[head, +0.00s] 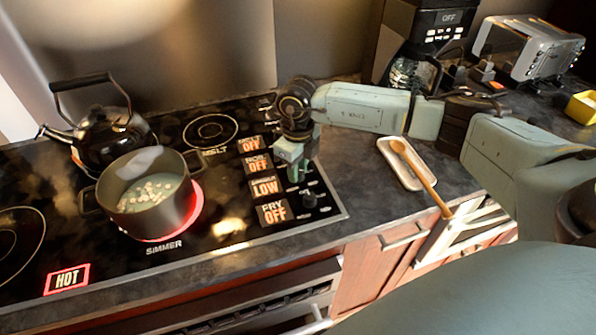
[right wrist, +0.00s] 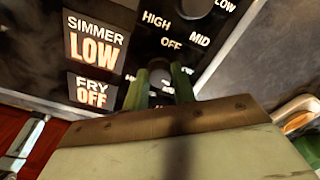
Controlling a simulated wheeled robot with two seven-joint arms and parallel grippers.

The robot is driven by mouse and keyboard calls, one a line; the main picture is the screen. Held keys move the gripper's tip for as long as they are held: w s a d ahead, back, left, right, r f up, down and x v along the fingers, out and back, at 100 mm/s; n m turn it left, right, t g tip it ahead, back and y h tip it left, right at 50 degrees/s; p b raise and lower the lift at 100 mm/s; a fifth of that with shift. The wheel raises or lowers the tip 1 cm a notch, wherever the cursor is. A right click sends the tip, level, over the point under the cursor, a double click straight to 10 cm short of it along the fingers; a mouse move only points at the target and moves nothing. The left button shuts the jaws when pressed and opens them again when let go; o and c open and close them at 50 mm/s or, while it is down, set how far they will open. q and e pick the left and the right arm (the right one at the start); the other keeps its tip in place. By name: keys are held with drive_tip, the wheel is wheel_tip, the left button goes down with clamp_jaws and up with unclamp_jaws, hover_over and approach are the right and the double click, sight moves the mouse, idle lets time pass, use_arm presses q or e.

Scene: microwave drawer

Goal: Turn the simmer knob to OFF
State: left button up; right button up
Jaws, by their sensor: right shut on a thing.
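The simmer display (head: 265,187) reads LOW in the head view, and the simmer display also reads LOW in the right wrist view (right wrist: 95,42). My right gripper (head: 297,175) reaches down onto the control panel just right of that display. In the right wrist view its two green fingers (right wrist: 162,77) are shut around the simmer knob (right wrist: 160,77), which is mostly hidden between them. Printed OFF, HIGH and MID marks stand around the knob. My left gripper is not in view.
A grey pot (head: 150,200) stands on the glowing simmer burner, with a black kettle (head: 105,135) behind it. The fry display (head: 272,213) reads OFF. Another knob (right wrist: 195,7) sits close to the gripped one. A spoon rest (head: 400,165) with a wooden spoon (head: 420,175) lies on the right counter.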

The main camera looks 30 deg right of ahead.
drive_tip(key=n+b, duration=0.3)
drive_tip(key=n, duration=0.4)
drive_tip(key=shift+b, duration=0.35)
drive_tip(key=n+b, duration=0.3)
drive_tip(key=n, duration=0.3)
drive_tip(key=shift+n, duration=0.4)
drive_tip(key=shift+n+b, duration=0.5)
drive_tip(key=shift+n, duration=0.3)
drive_tip(key=shift+n+b, duration=0.35)
drive_tip(key=shift+n, duration=0.45)
drive_tip(key=shift+n+b, duration=0.4)
drive_tip(key=shift+n, duration=0.7)
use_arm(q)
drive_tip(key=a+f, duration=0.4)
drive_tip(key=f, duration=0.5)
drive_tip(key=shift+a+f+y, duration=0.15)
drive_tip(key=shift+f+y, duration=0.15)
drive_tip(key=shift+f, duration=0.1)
use_arm(e)
drive_tip(key=shift+n, duration=0.4)
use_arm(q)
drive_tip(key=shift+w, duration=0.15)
use_arm(e)
drive_tip(key=o, duration=0.9)
drive_tip(key=shift+c, duration=0.2)
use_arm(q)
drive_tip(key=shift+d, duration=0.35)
use_arm(e)
drive_tip(key=shift+o, duration=0.6)
